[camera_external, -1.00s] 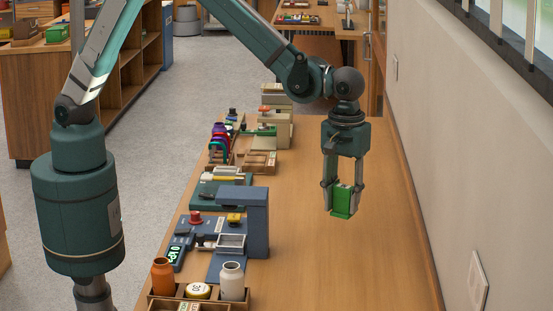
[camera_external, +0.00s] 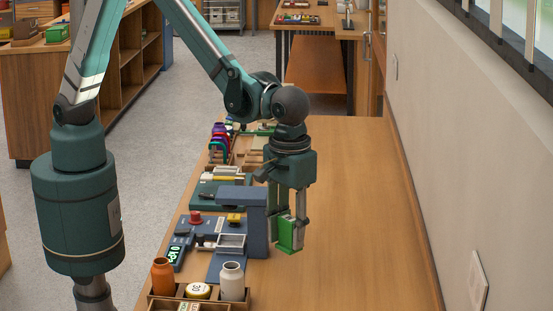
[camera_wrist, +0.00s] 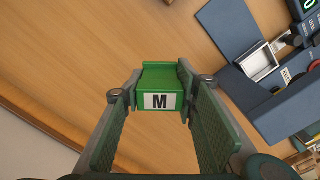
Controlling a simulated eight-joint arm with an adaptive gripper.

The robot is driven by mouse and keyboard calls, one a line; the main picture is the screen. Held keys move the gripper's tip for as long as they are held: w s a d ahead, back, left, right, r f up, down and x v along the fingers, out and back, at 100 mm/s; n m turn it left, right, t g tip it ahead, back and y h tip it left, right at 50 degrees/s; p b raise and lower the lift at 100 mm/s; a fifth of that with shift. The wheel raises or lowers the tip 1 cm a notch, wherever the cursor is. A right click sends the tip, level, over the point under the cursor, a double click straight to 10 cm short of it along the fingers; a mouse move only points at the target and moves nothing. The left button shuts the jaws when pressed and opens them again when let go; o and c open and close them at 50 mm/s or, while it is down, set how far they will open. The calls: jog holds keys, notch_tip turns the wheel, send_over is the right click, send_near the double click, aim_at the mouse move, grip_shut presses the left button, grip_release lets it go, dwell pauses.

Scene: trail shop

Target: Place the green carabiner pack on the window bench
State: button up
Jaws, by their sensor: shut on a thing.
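My gripper (camera_external: 289,231) is shut on the green carabiner pack (camera_external: 287,236), a small green box. In the wrist view the pack (camera_wrist: 159,88) sits between the two fingers and shows a white label with a black "M". In the external view the pack hangs over the wooden bench (camera_external: 361,236) that runs along the wall under the window, just right of the blue device. It seems to be above the bench top, but the exact gap is hard to tell.
A blue device (camera_external: 257,213) stands close to the left of my gripper. A wooden tray with an orange bottle (camera_external: 163,277) and a white bottle (camera_external: 232,282) is at the front left. Several items line the bench's left side. The bench's right half is clear up to the wall (camera_external: 430,150).

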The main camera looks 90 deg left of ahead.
jog(key=shift+f, duration=0.1)
dwell(0.3)
jog(key=shift+f, duration=3.05)
jog(key=shift+f, duration=0.1)
jog(key=shift+f, duration=1.75)
jog(key=shift+f+b, duration=0.15)
jog(key=shift+b, duration=0.2)
jog(key=o, duration=0.9)
jog(key=shift+o, duration=0.3)
jog(key=shift+r+p, duration=0.4)
jog(key=shift+r, duration=5.75)
